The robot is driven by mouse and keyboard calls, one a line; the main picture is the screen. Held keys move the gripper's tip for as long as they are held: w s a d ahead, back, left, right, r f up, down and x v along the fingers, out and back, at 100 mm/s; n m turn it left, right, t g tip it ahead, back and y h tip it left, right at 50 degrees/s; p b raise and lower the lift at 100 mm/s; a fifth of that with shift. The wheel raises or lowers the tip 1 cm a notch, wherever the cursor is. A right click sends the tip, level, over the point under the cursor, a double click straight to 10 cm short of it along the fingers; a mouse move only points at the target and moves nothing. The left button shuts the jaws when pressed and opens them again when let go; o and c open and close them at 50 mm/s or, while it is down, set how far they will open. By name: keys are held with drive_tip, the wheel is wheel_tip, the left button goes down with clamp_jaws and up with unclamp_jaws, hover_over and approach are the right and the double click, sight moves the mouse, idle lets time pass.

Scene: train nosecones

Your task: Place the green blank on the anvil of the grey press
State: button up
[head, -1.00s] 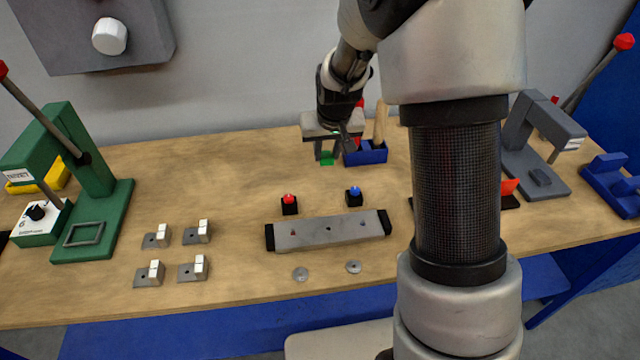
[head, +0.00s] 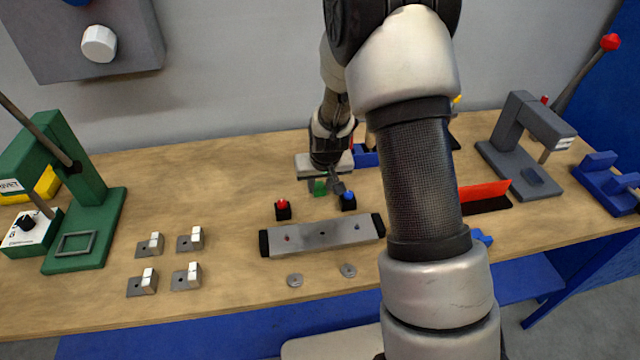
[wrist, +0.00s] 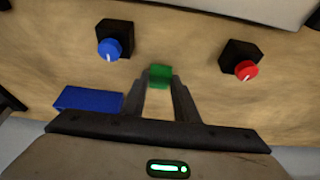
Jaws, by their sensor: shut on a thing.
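The green blank (head: 320,188) is a small green block between the fingertips of my gripper (head: 327,188). In the wrist view the blank (wrist: 160,73) sits at the tips of my gripper (wrist: 160,82), which is shut on it. I cannot tell its exact height above the bench. The grey press (head: 518,140) stands at the right of the bench, well to the right of my gripper. Its anvil (head: 536,178) is a small dark grey block on the base, below the press head, with nothing seen on it.
A red part (head: 485,192) lies left of the press. A blue fixture (head: 606,180) is right of it. A green press (head: 85,190) stands far left.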

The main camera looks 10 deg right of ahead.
drive_tip(key=shift+f, duration=0.25)
drive_tip(key=o, duration=1)
drive_tip(key=shift+r, duration=0.15)
